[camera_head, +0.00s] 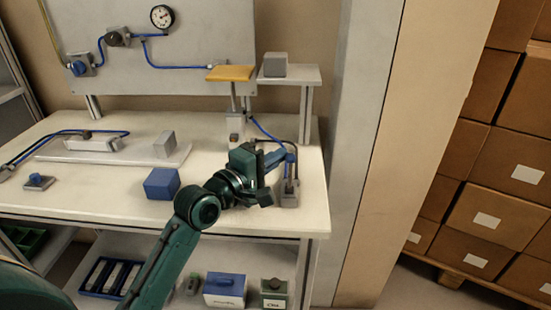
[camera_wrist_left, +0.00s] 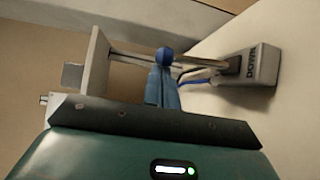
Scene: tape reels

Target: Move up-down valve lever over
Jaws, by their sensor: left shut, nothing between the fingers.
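The valve is a small grey block (camera_head: 289,198) at the right end of the table. It also shows in the left wrist view (camera_wrist_left: 262,66), where the word DOWN can be read on it. Its lever is a thin metal rod with a blue ball knob (camera_wrist_left: 165,56). My left gripper (camera_head: 286,156) reaches in from the left, with its blue fingers at the upper part of the lever. In the left wrist view the fingers (camera_wrist_left: 163,84) are shut together just below the knob, with nothing held. I cannot tell whether they touch it. My right gripper is not in view.
A grey stand with a yellow top (camera_head: 230,73) and a small raised shelf (camera_head: 300,75) stand behind the lever. A blue box (camera_head: 161,184) and a grey block (camera_head: 164,144) sit left of the arm. A pale column (camera_head: 365,120) rises right of the table.

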